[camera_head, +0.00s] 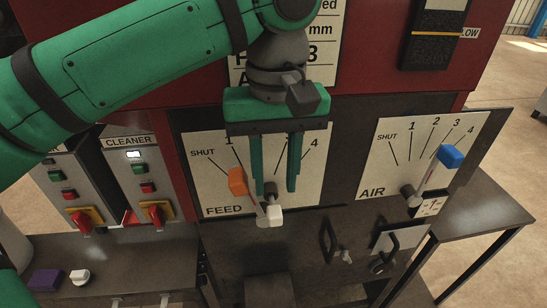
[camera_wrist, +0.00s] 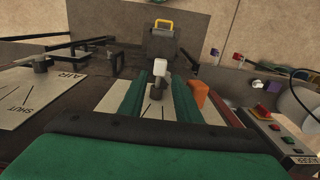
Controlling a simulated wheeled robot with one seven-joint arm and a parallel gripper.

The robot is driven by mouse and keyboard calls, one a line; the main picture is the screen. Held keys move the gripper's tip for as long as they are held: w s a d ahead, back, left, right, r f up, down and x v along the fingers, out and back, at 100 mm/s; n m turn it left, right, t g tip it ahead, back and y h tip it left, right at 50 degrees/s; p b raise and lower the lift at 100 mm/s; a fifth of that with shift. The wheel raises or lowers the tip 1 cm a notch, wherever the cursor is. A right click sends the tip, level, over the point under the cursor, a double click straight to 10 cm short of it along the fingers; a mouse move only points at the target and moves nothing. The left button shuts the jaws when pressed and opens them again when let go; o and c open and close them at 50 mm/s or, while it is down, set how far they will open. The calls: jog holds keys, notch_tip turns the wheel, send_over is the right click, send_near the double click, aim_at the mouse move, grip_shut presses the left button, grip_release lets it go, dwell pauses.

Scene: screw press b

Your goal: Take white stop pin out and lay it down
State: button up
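The white stop pin (camera_head: 274,215) shows as a white block-shaped head at the lower edge of the FEED panel (camera_head: 215,190), by the grey hub of the feed lever. In the wrist view, the white head (camera_wrist: 159,67) stands on a grey stem; where the stem seats is hidden. My gripper (camera_head: 274,196) is open in front of the panel, its two green fingers hanging down. The head lies just beyond the fingertips, between them in both views. I see no contact. The orange feed lever knob (camera_head: 237,181) is just left of the left finger.
The AIR panel (camera_head: 380,180) with a blue-knobbed lever (camera_head: 450,156) stands to the right. Switch boxes (camera_head: 140,175) stand at left. A dark bench (camera_head: 130,265) at lower left carries a purple block (camera_head: 46,280) and a white knob (camera_head: 80,277), with bare room beside them.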

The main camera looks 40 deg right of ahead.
aim_at(275, 212)
notch_tip(275, 212, down, 6)
jog(key=shift+s+a+r, duration=0.1)
jog(key=shift+r, duration=0.1)
jog(key=shift+f, duration=1)
jog(key=shift+c, duration=0.2)
grip_shut()
